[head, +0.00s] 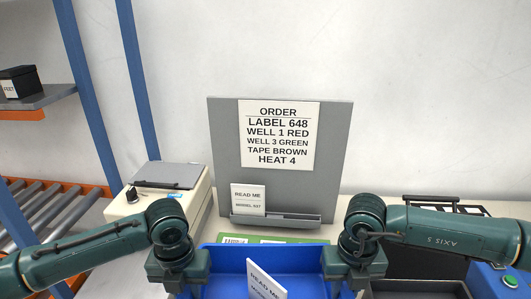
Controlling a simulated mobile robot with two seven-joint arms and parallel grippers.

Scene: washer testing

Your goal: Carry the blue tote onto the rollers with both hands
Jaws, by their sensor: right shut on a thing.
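The blue tote (228,253) is at the bottom centre, cut off by the lower edge. A white "READ ME" card (266,282) stands inside it. My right gripper (352,284) is at the tote's right side, shut on its rim; its fingertips are mostly hidden. My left gripper (185,284) is at the tote's left side, with its fingertips low in the picture and too hidden to show whether they are closed. The metal rollers (38,203) lie in an orange frame at the left, apart from the tote.
Behind the tote, a grey board (225,140) holds an order sheet (279,134) and another card (248,199). A cream device (170,185) stands at left. Blue posts (82,85) rise beside the rollers. A black rack (430,203) and a green button (510,281) are at right.

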